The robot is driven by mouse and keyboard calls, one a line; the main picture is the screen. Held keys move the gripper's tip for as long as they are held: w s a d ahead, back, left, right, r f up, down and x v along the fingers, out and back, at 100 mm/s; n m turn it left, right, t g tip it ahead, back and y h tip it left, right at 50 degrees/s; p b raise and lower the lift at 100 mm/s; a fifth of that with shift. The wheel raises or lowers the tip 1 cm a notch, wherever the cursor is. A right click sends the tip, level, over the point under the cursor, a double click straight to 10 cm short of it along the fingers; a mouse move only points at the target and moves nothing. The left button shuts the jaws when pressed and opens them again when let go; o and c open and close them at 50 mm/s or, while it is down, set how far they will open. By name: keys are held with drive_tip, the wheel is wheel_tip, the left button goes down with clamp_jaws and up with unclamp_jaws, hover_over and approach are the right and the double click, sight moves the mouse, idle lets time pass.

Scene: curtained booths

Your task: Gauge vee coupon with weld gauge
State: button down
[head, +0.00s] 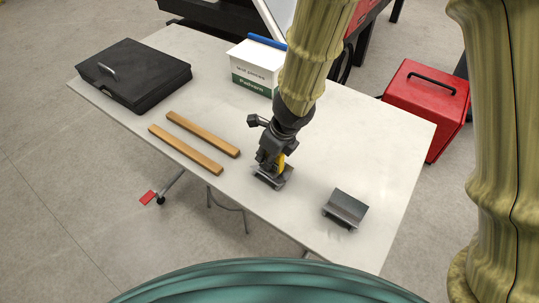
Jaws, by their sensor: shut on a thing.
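My gripper (273,167) is shut on a small yellow piece (281,164), which looks like the weld gauge. Only part of it shows beside the dark fingers. Directly below is a grey metal coupon (287,175) on the table, partly hidden by the gripper. The gauge is at or just above this coupon; I cannot tell whether they touch. A second grey metal coupon (347,207) with bent faces lies to the right near the front edge. I cannot tell from this view which of the two is the vee coupon.
The pale table (325,150) carries two wooden strips (195,145) left of my gripper, a black case (135,74) at far left and a white-and-green box (252,68) behind. A red case (425,105) stands beyond the right edge. The table's right part is mostly clear.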

drive_tip(key=c, duration=1.3)
unclamp_jaws()
drive_tip(key=shift+o, duration=0.2)
drive_tip(key=shift+r, duration=0.1)
drive_tip(key=shift+v, duration=2.5)
drive_tip(key=s+d, duration=0.7)
drive_tip(key=d, duration=0.2)
drive_tip(key=shift+s+d, duration=0.15)
drive_tip(key=shift+d, duration=0.15)
